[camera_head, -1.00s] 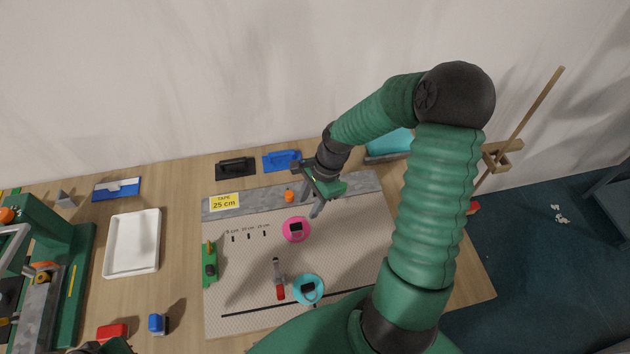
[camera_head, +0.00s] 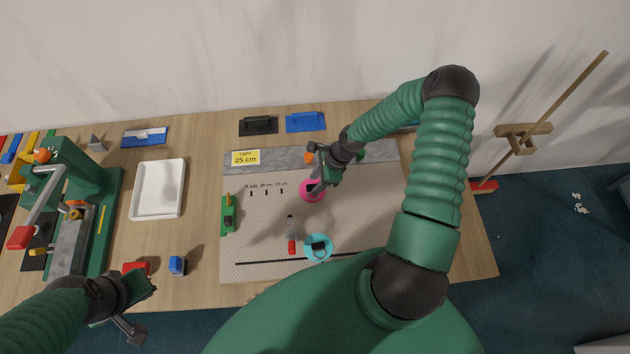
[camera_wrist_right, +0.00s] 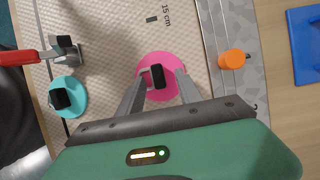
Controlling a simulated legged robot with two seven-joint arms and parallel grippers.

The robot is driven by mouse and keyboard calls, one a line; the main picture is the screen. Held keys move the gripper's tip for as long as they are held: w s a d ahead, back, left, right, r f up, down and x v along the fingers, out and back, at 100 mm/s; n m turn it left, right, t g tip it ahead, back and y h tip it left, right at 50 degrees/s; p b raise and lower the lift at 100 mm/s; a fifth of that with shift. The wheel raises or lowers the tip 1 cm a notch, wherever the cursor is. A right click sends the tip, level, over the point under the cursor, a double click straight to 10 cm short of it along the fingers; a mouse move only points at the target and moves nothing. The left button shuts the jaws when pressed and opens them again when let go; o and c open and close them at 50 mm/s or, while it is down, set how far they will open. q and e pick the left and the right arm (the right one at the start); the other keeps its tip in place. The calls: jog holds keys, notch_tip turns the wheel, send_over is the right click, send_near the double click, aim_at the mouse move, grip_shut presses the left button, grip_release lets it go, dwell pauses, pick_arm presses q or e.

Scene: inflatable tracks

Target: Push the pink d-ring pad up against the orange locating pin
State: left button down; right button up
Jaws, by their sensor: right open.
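The pink d-ring pad (camera_head: 308,196) lies flat on the beige mat, with a black block-like fitting on top. The orange locating pin (camera_head: 309,157) stands on the grey strip behind it, with a gap between them. In the right wrist view the pink pad (camera_wrist_right: 160,93) lies left of the orange pin (camera_wrist_right: 231,59). My right gripper (camera_wrist_right: 161,72) is open over the pad, a finger on either side of the black fitting; contact is unclear. In the head view my right gripper (camera_head: 318,183) partly hides the pad. My left gripper (camera_head: 137,308) is low at the left, its opening unclear.
A teal pad (camera_head: 319,247) and a red-handled tool (camera_head: 291,240) lie nearer on the mat. A green tool (camera_head: 228,215) lies at its left edge. A white tray (camera_head: 157,189) and a green machine (camera_head: 75,205) stand further left.

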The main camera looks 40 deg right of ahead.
jog(key=shift+w+a+f, duration=0.1)
jog(key=shift+w+f, duration=0.05)
jog(key=shift+f, duration=0.5)
jog(key=shift+a, duration=0.35)
jog(key=shift+c, duration=0.4)
jog(key=shift+r, duration=0.1)
jog(key=shift+c, duration=1.3)
grip_shut()
pick_arm(q)
jog(key=shift+a+r, duration=0.1)
jog(key=shift+a, duration=0.05)
pick_arm(e)
jog(key=shift+d, duration=0.15)
pick_arm(q)
jog(key=shift+s+a, duration=0.1)
pick_arm(e)
jog(key=shift+w+d, duration=0.1)
jog(key=shift+w, duration=0.05)
